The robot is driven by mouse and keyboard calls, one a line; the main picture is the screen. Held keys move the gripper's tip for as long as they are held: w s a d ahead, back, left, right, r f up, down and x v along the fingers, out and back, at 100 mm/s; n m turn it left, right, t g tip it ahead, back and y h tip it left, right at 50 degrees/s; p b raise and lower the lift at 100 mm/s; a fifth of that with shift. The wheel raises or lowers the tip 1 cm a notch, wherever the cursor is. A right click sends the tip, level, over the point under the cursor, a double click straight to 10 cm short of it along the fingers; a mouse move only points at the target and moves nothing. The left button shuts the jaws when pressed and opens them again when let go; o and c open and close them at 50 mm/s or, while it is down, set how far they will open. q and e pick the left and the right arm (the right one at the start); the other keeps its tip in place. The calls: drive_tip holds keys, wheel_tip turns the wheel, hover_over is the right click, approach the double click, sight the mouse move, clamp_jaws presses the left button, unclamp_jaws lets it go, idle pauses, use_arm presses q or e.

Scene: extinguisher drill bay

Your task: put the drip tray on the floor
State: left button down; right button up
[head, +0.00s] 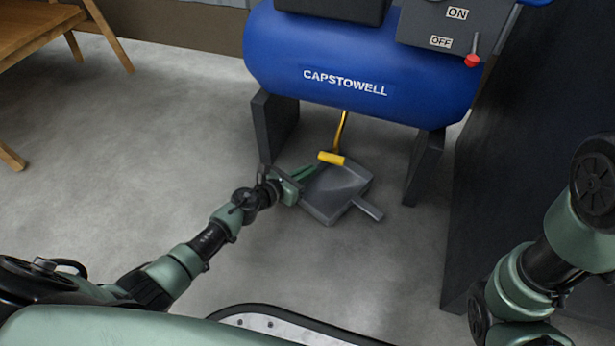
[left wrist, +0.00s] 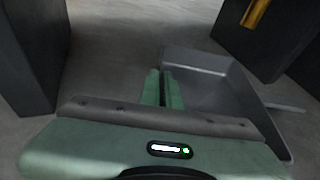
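The drip tray (head: 338,192) is a shallow dark grey pan with a short handle pointing to the lower right. It is low beneath the blue tank, under the brass drain pipe; I cannot tell whether its underside touches the floor. It also shows in the left wrist view (left wrist: 212,92). My left gripper (head: 309,171) is at the tray's left edge. In the left wrist view its green fingers (left wrist: 163,76) are close together with the tray's rim between them. My right arm is at the right, with its gripper out of view.
The blue CAPSTOWELL tank (head: 350,60) stands on dark legs (head: 424,165) either side of the tray. A brass pipe with a yellow lever (head: 331,158) hangs over the tray. A dark panel stands at right. The grey floor (head: 120,140) at left is clear, with wooden furniture (head: 35,25) beyond.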

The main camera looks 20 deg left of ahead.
use_arm(q)
drive_tip(key=shift+r, duration=0.2)
drive_tip(key=shift+f, duration=0.2)
drive_tip(key=c, duration=1.6)
unclamp_jaws()
drive_tip(key=shift+c, duration=0.2)
drive_tip(key=shift+r, duration=0.2)
drive_tip(key=p+v, duration=0.4)
drive_tip(key=v, duration=0.8)
